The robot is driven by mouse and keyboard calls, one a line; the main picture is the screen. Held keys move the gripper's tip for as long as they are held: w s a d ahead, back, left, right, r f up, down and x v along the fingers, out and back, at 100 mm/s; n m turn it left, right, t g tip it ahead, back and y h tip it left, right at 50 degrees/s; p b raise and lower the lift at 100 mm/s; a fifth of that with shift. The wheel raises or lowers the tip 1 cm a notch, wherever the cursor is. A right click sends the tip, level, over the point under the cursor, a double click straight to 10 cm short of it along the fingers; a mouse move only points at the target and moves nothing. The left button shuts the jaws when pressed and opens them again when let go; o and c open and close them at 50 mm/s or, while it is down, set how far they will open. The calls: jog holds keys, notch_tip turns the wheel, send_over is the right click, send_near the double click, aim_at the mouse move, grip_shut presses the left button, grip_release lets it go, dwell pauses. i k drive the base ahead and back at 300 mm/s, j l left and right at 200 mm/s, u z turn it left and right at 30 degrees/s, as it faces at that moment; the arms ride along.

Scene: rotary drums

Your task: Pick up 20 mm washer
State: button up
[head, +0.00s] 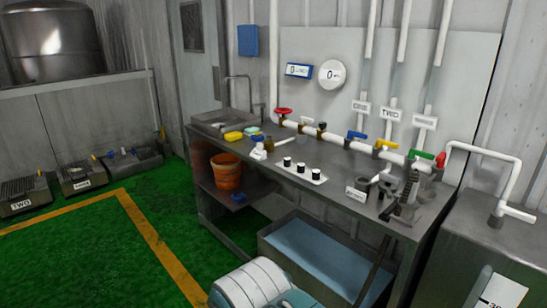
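I cannot make out a 20 mm washer for certain. Several small grey metal pieces (363,184) stand at the right part of the metal bench, behind a small white label (356,194) whose text is too small to read. Any of them could be a washer or a fitting; I cannot tell. A dark tool-like item (400,200) lies close to their right, near the bench's front edge. My gripper is not in view.
The bench (318,205) also holds a white strip with black-capped pieces (301,171) and a sink (225,122). Valved pipes (345,141) run along its back. A water-filled tank (318,262) stands below. Green floor (75,255) lies open at left.

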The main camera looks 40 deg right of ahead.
aim_at(287, 160)
jog(key=i+z, duration=0.8)
jog(key=i+j+z, duration=0.1)
jog(key=i+z, duration=0.95)
jog(key=k+l, duration=0.05)
jog(key=k, duration=0.05)
